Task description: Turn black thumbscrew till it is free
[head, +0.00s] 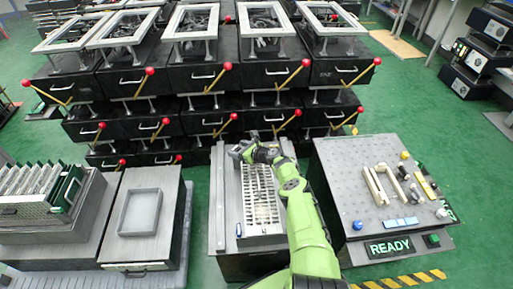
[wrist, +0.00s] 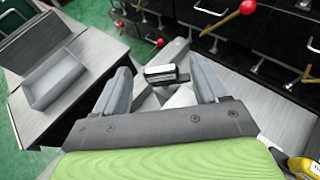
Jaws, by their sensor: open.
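My gripper (head: 243,151) is at the back end of the grey bench in the middle of the head view, above a slotted metal rack (head: 262,205). In the wrist view my gripper (wrist: 160,72) shows its two grey fingers spread apart. A small dark block with a pale, label-like face (wrist: 167,74) appears between and beyond the fingers; I see no contact with it. I cannot tell if this block is part of the black thumbscrew. No thumbscrew can be clearly made out in either view, and my arm and gripper cover part of the rack.
Black cabinets with red-knobbed yellow levers (head: 228,66) stand close behind the bench. A grey tray (head: 140,212) sits on the left bench. The right table (head: 340,175) bears small parts and a READY sign (head: 390,248). Green floor shows between the benches.

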